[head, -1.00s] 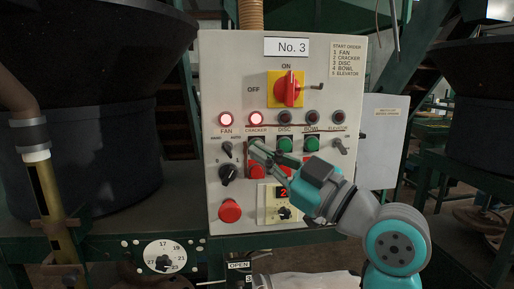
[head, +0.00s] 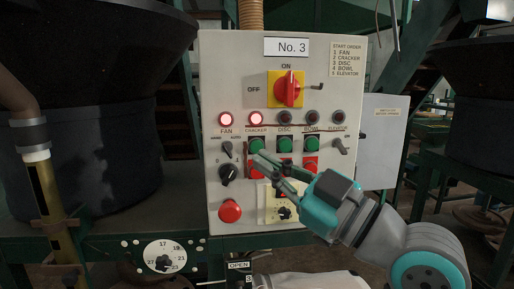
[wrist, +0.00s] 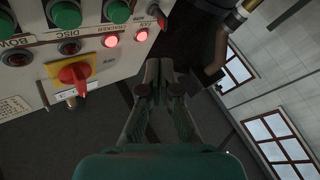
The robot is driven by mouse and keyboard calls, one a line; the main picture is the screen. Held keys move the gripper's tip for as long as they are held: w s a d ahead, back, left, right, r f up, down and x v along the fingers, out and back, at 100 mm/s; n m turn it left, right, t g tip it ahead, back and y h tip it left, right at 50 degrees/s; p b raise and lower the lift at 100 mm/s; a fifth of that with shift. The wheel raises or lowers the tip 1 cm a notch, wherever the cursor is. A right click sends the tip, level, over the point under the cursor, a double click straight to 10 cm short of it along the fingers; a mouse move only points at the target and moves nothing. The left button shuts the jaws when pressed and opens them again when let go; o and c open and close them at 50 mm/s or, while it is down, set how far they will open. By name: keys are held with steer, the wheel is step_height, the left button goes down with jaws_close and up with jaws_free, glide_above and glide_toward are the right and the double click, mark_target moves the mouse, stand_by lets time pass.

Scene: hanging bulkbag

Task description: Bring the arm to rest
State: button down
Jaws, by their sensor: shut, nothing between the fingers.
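My gripper (head: 262,160) is shut and empty in front of the control panel (head: 213,75), just below the green cracker button (head: 256,145). It looks apart from the button, though the exact gap to the panel is hard to tell. My arm comes in from the lower right. In the wrist view my gripper (wrist: 158,72) shows its two fingers together, with the panel (wrist: 100,62) at the upper left, turned upside down.
The fan lamp (head: 225,119) and cracker lamp (head: 256,118) glow red; the other lamps are dark. A red-yellow main switch (head: 288,89) and a red stop button (head: 230,211) stick out. A dark drum (head: 80,120) stands left. A white-grey box (head: 384,140) hangs right.

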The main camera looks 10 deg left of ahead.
stand_by(0.5)
steer(key=w+d+f+m+t+h, duration=0.1)
steer(key=d+f+m+t+h, duration=0.35)
steer(key=f, duration=0.95)
steer(key=d+f+m+t+h, duration=0.2)
steer(key=d+f+m+h, duration=0.45)
steer(key=f, duration=0.75)
steer(key=s+d+f+m+h, duration=0.2)
steer(key=s+d+f+m, duration=0.1)
steer(key=s+f, duration=0.3)
steer(key=s+d+f+m+h, duration=0.1)
steer(key=s+d+f+m, duration=0.2)
steer(key=f, duration=0.6)
steer(key=s+d+f+g+h, duration=0.1)
steer(key=s+f, duration=0.1)
steer(key=s, duration=0.8)
steer(key=s+d+f+h, duration=0.2)
steer(key=s, duration=0.8)
steer(key=s+d+f+g+h, duration=0.1)
steer(key=s+d+f, duration=0.1)
steer(key=s, duration=0.8)
steer(key=shift+d+f+g, duration=0.25)
steer(key=shift+f+g, duration=0.1)
steer(key=shift+f, duration=0.1)
